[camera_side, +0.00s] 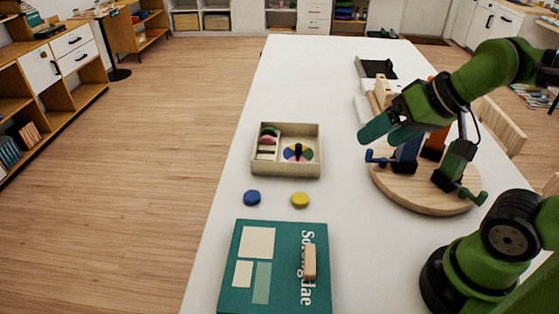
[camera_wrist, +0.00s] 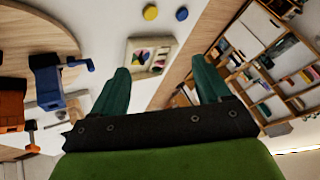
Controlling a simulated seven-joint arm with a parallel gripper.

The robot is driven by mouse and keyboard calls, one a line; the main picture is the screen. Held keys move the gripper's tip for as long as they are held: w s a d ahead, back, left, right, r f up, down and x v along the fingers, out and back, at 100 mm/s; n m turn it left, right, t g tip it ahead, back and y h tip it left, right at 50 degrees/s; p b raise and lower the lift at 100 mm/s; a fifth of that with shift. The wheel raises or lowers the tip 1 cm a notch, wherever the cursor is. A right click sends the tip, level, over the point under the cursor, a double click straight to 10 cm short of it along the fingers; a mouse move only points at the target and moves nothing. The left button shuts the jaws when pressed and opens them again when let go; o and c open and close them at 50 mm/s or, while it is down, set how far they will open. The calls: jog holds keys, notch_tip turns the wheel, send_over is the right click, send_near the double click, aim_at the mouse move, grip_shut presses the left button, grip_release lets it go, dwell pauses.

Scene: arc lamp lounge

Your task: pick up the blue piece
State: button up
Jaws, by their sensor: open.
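The blue piece (camera_side: 252,198) is a small round disc lying flat on the white table, left of a similar yellow disc (camera_side: 300,200). In the wrist view the blue piece (camera_wrist: 182,14) is near the top edge, right of the yellow disc (camera_wrist: 151,12). My gripper (camera_side: 380,137) is up at the right, close to the round wooden board and well away from the blue piece. Its two green fingers are apart, and nothing shows between them in the wrist view (camera_wrist: 160,66).
A beige divided box (camera_side: 255,168) with a coloured wheel stands behind the discs. A teal book (camera_side: 245,293) lies in front with a small wooden block (camera_side: 309,262). A round wooden board (camera_side: 395,190) at right bears blue, orange and green stands. The table's left edge is near the blue piece.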

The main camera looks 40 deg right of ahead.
jog(key=n+g+h, duration=0.1)
jog(key=g+h, duration=0.1)
jog(key=g, duration=0.5)
send_over(252, 195)
notch_tip(252, 195, down, 19)
jog(key=shift+w+a, duration=0.15)
jog(key=shift+f, duration=2.6)
jog(key=c, duration=1.1)
